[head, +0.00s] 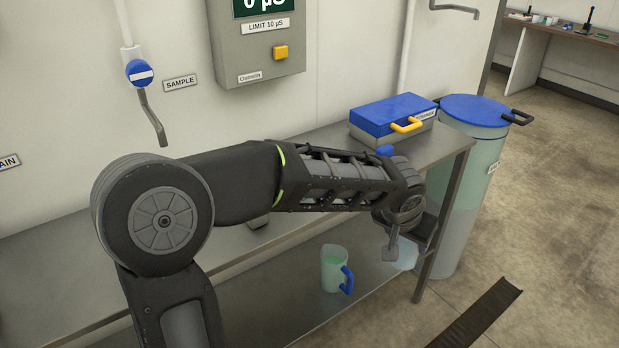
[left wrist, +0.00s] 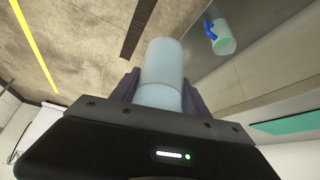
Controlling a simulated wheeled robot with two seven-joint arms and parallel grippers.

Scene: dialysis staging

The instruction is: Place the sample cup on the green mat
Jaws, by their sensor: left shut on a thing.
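My left gripper (head: 398,250) is shut on the sample cup, a pale translucent cylinder (left wrist: 163,72), seen between the two dark fingers in the left wrist view. In the head view a pale part of the cup (head: 407,256) shows beside the finger, near the bench's right front corner. The cup is held in the air, clear of the bench top. The green mat (left wrist: 287,122) shows as a green strip at the right edge of the left wrist view. I cannot make out the mat in the head view, where my arm covers part of the bench. My right gripper is not in view.
The steel bench (head: 455,146) carries a blue-lidded case (head: 393,114) at its right end. A blue-lidded drum (head: 478,112) stands beside it. A jug with a blue handle (head: 334,268) stands on the lower shelf. A dark floor strip (head: 478,318) lies at lower right.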

